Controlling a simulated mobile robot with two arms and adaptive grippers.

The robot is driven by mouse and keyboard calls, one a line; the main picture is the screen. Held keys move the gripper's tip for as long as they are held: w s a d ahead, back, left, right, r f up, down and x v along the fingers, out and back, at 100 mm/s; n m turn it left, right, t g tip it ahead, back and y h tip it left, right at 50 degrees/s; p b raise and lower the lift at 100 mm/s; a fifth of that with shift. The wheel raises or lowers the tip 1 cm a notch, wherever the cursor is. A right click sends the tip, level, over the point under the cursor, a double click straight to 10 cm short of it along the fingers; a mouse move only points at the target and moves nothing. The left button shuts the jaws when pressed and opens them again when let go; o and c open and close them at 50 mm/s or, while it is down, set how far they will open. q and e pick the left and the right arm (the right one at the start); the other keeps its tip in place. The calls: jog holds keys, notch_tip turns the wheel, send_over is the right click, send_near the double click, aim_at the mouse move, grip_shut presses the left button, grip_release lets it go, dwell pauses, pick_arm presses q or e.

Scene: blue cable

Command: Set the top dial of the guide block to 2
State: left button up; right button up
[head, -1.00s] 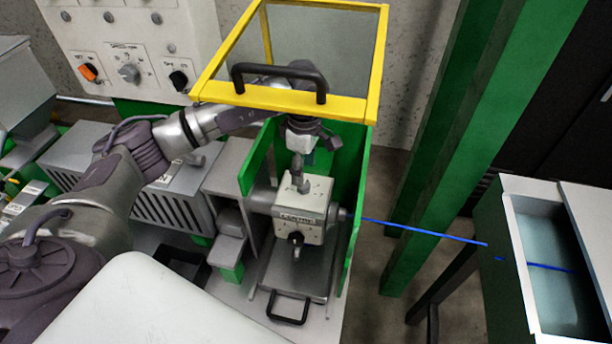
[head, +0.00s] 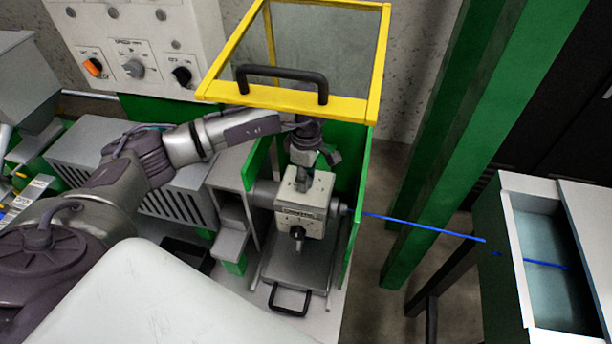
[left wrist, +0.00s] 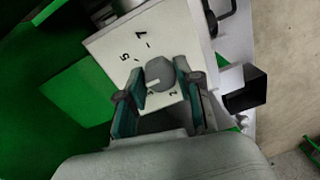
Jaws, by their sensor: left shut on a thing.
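The guide block (head: 318,200) is a pale box between green plates, with a black dial (head: 297,232) on its front. My left gripper (head: 302,172) points down onto the block's top. In the left wrist view, its two teal-padded fingers (left wrist: 160,88) are shut on the round grey top dial (left wrist: 160,72), one on each side. A pale pointer line on the dial points toward the lower left of that picture. Digits are printed on the white top face (left wrist: 118,42), with a 2 at the lower right of the dial. The fingers hide part of the scale. My right gripper is not in view.
A raised yellow-framed guard (head: 290,105) with a black handle stands above and behind the block. Green side plates (head: 355,200) flank it closely. A blue cable (head: 425,228) runs right toward a trough (head: 515,250). A control panel (head: 140,40) is at the upper left.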

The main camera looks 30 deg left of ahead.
pick_arm(q)
grip_shut()
jog(key=shift+f+n+b, duration=0.1)
jog(key=shift+n+b, duration=0.8)
jog(key=shift+n, duration=0.1)
jog(key=n+b, duration=0.1)
jog(key=n, duration=0.1)
jog(key=shift+n+b, duration=0.3)
jog(key=shift+b, duration=0.1)
jog(key=n+b, duration=0.2)
jog(key=n, duration=0.1)
jog(key=shift+n, duration=0.3)
jog(key=n+b, duration=0.2)
jog(key=n, duration=0.2)
jog(key=shift+n, duration=0.3)
jog(key=n+b, duration=0.1)
jog(key=n, duration=0.4)
jog(key=shift+r, duration=0.2)
